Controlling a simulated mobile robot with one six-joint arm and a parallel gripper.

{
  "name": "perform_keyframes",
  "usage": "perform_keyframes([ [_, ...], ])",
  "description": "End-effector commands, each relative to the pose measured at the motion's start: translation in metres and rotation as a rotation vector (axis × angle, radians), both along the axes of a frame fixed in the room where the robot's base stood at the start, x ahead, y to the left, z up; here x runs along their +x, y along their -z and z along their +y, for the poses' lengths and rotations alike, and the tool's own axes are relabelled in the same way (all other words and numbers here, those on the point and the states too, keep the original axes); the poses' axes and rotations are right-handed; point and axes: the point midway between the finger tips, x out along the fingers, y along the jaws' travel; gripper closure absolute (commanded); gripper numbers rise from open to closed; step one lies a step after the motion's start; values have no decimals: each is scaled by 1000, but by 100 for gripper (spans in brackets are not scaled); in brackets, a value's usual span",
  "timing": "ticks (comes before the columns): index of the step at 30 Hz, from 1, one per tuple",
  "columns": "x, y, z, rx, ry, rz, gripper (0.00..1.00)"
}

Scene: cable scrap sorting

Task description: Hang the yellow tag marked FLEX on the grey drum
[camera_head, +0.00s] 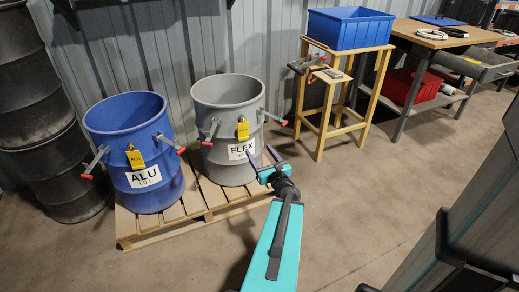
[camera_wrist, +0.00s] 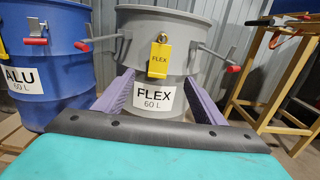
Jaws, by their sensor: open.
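The grey drum (camera_head: 228,112) stands on a pallet and has a white label reading FLEX 60 L. The yellow tag marked FLEX (camera_wrist: 159,57) hangs on the drum's front, below the rim, from a small hook or loop. It also shows in the head view (camera_head: 243,131). My gripper (camera_head: 263,160) is open and empty in front of the drum. In the wrist view its purple fingers (camera_wrist: 166,95) stand apart, with the drum's label between them and the tag above. The gap between fingers and drum is hard to judge.
A blue drum (camera_head: 128,114) labelled ALU with its own yellow tag stands left on the same pallet (camera_head: 150,231). Red-ended handles stick out from both drums. A wooden stand (camera_head: 329,117) with a blue bin (camera_head: 350,28) is at right. The floor in front is clear.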

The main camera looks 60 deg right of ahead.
Motion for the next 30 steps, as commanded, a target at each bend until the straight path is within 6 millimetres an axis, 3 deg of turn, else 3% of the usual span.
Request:
perform_keyframes([
  [30, -5, -1, 7, -1, -2, 0, 36],
])
